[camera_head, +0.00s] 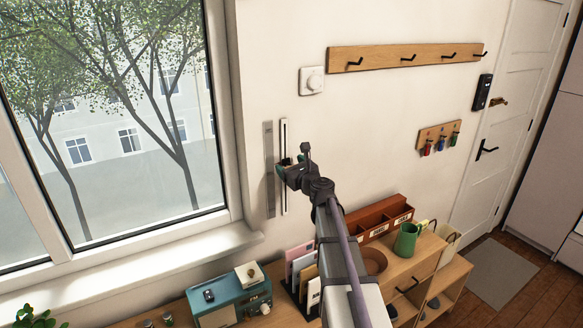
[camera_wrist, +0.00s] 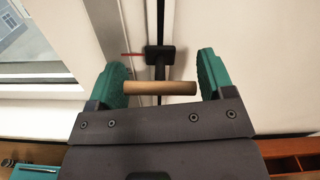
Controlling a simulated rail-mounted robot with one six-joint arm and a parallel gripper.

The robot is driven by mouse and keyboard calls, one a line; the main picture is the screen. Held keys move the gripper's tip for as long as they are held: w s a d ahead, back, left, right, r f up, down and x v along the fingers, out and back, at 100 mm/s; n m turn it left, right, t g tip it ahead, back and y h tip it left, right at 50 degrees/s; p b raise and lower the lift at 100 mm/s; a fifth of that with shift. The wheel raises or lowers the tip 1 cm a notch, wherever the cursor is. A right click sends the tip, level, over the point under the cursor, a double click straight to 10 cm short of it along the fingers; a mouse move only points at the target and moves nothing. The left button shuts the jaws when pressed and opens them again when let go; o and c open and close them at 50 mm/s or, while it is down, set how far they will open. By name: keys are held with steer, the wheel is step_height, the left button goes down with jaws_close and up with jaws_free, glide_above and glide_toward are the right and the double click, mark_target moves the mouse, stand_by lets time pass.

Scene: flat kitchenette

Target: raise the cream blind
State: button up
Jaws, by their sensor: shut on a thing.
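A slider handle with a wooden grip bar (camera_wrist: 158,88) and a black carriage (camera_wrist: 160,55) sits on a narrow vertical wall track (camera_head: 284,200) right of the window. My gripper (camera_head: 284,168) is at the track, around mid-height. Its teal fingers stand at the two ends of the wooden bar and are shut on it. In the head view my gripper mostly hides the handle. A thin red pointer (camera_wrist: 132,54) sticks out left of the carriage. No cream blind is visible; the window (camera_head: 110,110) shows uncovered glass in the part seen.
A grey strip (camera_head: 269,150) runs beside the track. Below stand a teal radio (camera_head: 228,298), a letter holder, a brown organiser (camera_head: 378,217) and a green mug (camera_head: 406,239). The wall around the track is clear.

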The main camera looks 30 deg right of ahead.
step_height(320, 180, up, 11)
steer(key=p, duration=0.9)
steer(key=shift+r+p, duration=0.2)
steer(key=shift+p, duration=0.15)
steer(key=o, duration=0.8)
steer(key=shift+o, duration=1.3)
steer(key=shift+a, duration=0.2)
steer(key=shift+s+d, duration=0.1)
steer(key=shift+s, duration=0.05)
glide_toward(284, 129)
steer(key=s, duration=0.4)
steer(key=shift+s+r, duration=0.1)
steer(key=shift+s, duration=0.3)
